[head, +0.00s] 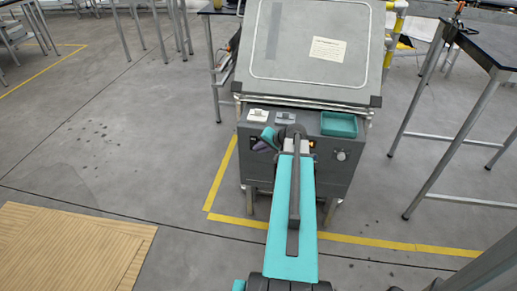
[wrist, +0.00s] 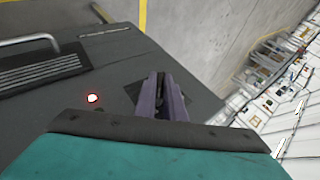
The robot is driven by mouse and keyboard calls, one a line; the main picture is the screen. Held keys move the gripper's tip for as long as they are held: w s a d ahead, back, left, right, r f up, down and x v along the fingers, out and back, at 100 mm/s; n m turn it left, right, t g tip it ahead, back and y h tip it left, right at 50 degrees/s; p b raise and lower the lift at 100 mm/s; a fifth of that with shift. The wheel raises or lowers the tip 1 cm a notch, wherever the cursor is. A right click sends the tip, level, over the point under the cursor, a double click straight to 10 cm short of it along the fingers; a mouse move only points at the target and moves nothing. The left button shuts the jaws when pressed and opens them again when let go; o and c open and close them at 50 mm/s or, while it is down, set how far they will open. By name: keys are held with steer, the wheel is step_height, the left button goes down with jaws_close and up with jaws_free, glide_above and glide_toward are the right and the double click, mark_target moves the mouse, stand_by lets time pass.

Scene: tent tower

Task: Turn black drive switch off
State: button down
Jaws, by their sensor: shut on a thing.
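My gripper (head: 265,143) is at the front face of the grey console (head: 338,171) in the head view, with my arm in front of it. In the wrist view, the purple jaws of my gripper (wrist: 164,84) are shut on a small black part, which I take to be the black drive switch (wrist: 158,103). A dark square plate lies behind the jaws on the console face. The jaws hide most of the switch, so I cannot tell its position. A lit red lamp (wrist: 93,98) is beside the jaws.
The console top carries a white switch block (head: 258,115), a grey block (head: 285,118) and a teal tray (head: 339,125). A round knob (head: 341,155) is on the front at right. A sloped board (head: 310,50) rises behind. Black-topped tables stand at right.

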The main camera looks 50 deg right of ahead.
steer(key=shift+w+a+n+g+h+p, duration=0.1)
steer(key=shift+w+n+g+h+p, duration=0.35)
steer(key=shift+g+h, duration=1.4)
steer(key=shift+w+a+n+g+h+p, duration=0.15)
steer(key=shift+n+g+h+p, duration=0.7)
steer(key=shift+g, duration=1.75)
steer(key=shift+w+n+g+h+p, duration=0.35)
steer(key=shift+g+h, duration=1.25)
steer(key=shift+g, duration=0.65)
steer(key=c, duration=1.8)
jaws_free()
steer(key=shift+c, duration=0.2)
